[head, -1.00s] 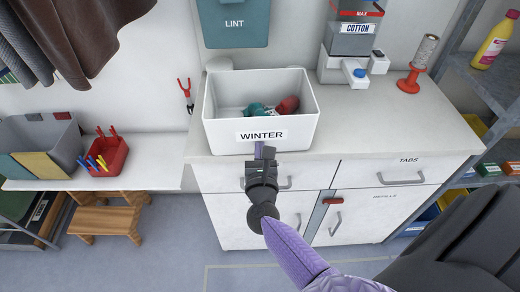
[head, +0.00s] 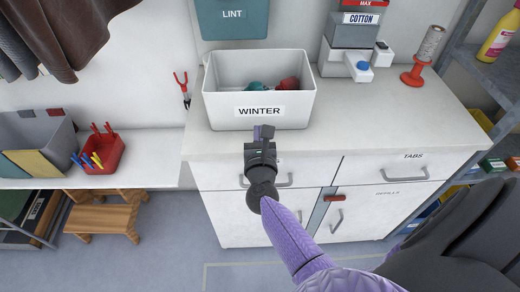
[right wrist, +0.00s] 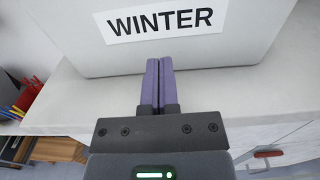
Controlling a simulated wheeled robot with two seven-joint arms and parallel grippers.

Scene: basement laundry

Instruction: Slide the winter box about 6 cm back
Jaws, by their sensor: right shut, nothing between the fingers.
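The winter box (head: 225,104) is a white open bin labelled WINTER on its front. It stands upright on the white counter (head: 350,130), with a strip of bare counter in front of it. Teal and red items (head: 288,84) lie inside. My right gripper (head: 264,131) is shut and empty, its purple fingers pointing at the lower front of the box, just under the label. In the right wrist view the fingertips (right wrist: 159,62) overlap the bottom of the box's front wall (right wrist: 235,50); no gap shows, but I cannot be sure of contact. My left gripper is not in view.
A teal LINT bin (head: 232,25) hangs on the wall behind the box. A grey COTTON dispenser (head: 355,35) and a red spool holder (head: 415,75) stand to the right. A red pen cup (head: 103,152) is on the left shelf.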

